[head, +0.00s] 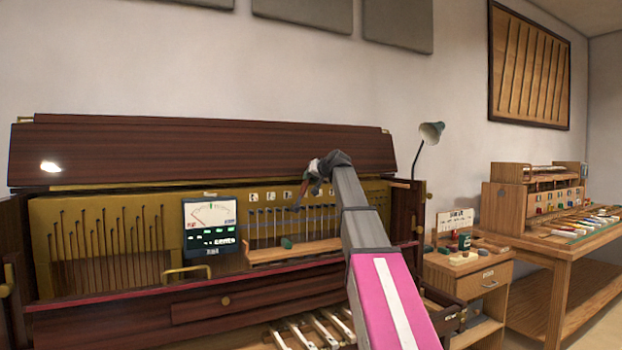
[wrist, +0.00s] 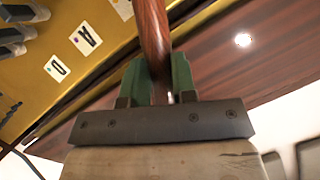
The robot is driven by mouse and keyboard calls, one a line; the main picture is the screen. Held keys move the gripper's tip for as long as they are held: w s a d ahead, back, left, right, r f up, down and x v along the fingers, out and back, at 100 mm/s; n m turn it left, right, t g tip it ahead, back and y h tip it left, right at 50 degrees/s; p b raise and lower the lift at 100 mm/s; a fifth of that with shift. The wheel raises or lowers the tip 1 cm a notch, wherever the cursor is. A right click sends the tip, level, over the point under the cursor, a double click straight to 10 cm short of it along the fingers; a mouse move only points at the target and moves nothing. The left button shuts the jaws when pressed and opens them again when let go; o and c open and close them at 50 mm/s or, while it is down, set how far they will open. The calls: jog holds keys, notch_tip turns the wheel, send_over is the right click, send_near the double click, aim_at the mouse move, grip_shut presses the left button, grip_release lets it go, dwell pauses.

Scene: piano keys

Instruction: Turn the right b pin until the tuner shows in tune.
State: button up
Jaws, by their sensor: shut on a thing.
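The tuner (head: 210,224) stands against the gold plate of the open piano. My gripper (head: 306,186) is at the row of pins (head: 266,226) right of the tuner. In the wrist view, its green fingers (wrist: 160,78) are shut on a red-brown wooden handle (wrist: 154,35), probably a tuning lever. The handle's far end is out of the wrist view. I cannot tell which pin is the right b, or whether the lever sits on it.
Letter cards (wrist: 86,40) line the gold plate (wrist: 25,95) beside the pins. The raised dark wooden lid (head: 200,150) stands behind. A wooden ledge (head: 292,251) runs below the pins. A small cabinet (head: 470,275) and a workbench (head: 560,250) stand at the right.

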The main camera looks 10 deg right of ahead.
jog(key=shift+w+d, duration=0.1)
jog(key=shift+w, duration=0.05)
jog(key=shift+w+d+f+m+y, duration=0.2)
jog(key=shift+d+m+y, duration=0.1)
jog(key=shift+d, duration=0.1)
jog(key=o, duration=1)
jog(key=shift+s, duration=0.15)
jog(key=s+d, duration=0.1)
jog(key=s, duration=0.4)
jog(key=s+d, duration=0.1)
jog(key=s, duration=0.2)
jog(key=shift+s+d, duration=0.25)
jog(key=shift+d, duration=0.1)
